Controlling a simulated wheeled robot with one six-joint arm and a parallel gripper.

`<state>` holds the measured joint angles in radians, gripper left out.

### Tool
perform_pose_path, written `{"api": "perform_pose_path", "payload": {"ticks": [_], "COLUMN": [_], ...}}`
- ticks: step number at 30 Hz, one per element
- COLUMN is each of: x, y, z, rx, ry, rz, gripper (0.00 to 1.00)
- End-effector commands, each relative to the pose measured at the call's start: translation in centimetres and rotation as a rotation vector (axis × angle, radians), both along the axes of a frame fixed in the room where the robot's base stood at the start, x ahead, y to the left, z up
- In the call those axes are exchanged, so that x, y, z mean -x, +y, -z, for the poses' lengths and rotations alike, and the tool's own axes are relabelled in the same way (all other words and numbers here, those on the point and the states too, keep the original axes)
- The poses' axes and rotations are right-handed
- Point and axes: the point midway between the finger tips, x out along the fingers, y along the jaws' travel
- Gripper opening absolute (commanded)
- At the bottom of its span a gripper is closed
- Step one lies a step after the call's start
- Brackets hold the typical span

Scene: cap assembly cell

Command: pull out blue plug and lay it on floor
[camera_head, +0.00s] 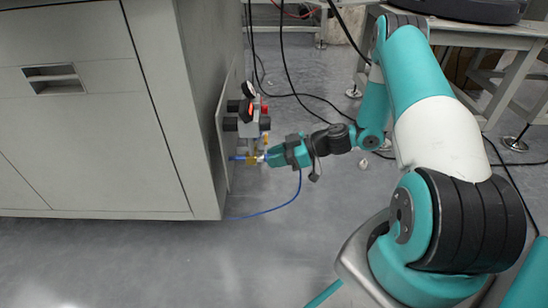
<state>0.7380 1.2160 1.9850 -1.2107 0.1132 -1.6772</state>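A small blue piece (238,157), which looks like the blue plug, shows at the side panel of the grey cabinet, beside a brass-coloured fitting (251,160). My gripper (264,157) is level with the fitting, just to its right, and points left at it. The fingertips are too small to tell whether they touch the plug or are closed on it. A thin blue hose (278,206) hangs below my gripper and curves down left toward the cabinet's lower corner. Where its upper end joins is hidden by my gripper.
The grey cabinet (95,110) fills the left side. Black and red valve parts (247,110) stick out just above the fitting. Black cables (290,85) hang and lie behind my arm. A table (475,30) stands at the back right. The grey floor (190,262) in front is clear.

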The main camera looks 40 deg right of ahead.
Motion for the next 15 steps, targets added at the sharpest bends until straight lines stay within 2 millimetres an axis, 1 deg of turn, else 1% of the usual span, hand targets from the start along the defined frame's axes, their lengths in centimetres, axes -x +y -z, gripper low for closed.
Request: {"api": "perform_pose_path", "payload": {"ticks": [15], "x": [0.09], "y": [0.00], "z": [-0.01], "rx": [-0.001], "ry": [0.002], "rz": [-0.001], "gripper": [0.00]}}
